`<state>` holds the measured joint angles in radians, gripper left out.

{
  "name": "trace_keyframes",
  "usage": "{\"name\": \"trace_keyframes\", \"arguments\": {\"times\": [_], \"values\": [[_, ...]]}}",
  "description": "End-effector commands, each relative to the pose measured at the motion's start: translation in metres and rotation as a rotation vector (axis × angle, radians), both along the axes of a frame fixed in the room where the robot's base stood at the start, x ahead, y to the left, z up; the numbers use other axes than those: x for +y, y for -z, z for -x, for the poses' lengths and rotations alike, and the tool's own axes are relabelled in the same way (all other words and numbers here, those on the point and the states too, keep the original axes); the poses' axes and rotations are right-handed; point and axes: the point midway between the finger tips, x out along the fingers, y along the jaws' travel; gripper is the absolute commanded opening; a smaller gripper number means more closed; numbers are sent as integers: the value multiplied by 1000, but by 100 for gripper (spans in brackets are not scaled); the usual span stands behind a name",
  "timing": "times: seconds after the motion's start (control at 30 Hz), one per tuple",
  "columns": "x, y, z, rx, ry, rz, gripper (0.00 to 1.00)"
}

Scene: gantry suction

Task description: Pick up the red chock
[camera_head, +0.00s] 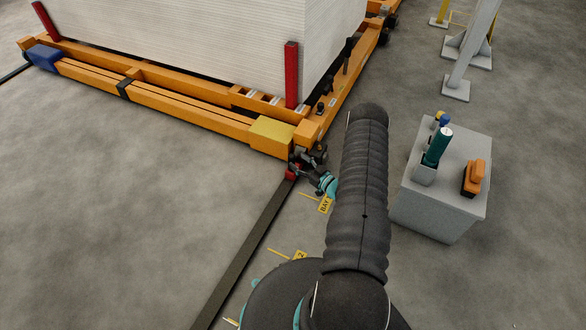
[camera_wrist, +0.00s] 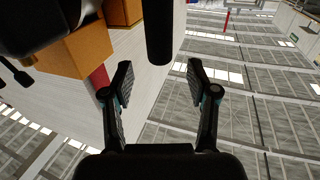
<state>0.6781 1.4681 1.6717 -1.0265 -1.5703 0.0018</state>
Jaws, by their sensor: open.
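The red chock (camera_head: 291,173) is a small red block at the far end of the dark floor rail, by the near corner of the orange cart, partly hidden by my gripper. My gripper (camera_head: 305,165) is right beside it in the head view; whether they touch cannot be told. In the wrist view my gripper (camera_wrist: 157,88) has its two dark fingers spread wide with nothing between them. I cannot make out the chock in the wrist view.
The orange cart (camera_head: 180,107) carries a tall white stack (camera_head: 200,40) and has red posts (camera_head: 291,75). The dark rail (camera_head: 245,250) runs along the floor. A grey cabinet (camera_head: 435,215) with tools stands at right. Floor at left is clear.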

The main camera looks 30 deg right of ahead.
Motion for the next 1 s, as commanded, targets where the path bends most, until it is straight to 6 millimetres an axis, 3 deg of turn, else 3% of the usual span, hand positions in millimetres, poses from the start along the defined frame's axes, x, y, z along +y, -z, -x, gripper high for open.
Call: {"name": "trace_keyframes", "arguments": {"times": [0.4, 0.67, 0.9, 1.0], "values": [[17, 1, -44, -1, -3, 2, 59], [18, 1, -47, 1, 0, 0, 59], [18, 1, -47, 1, -1, 0, 0], [18, 1, -47, 1, -1, 0, 0]]}}
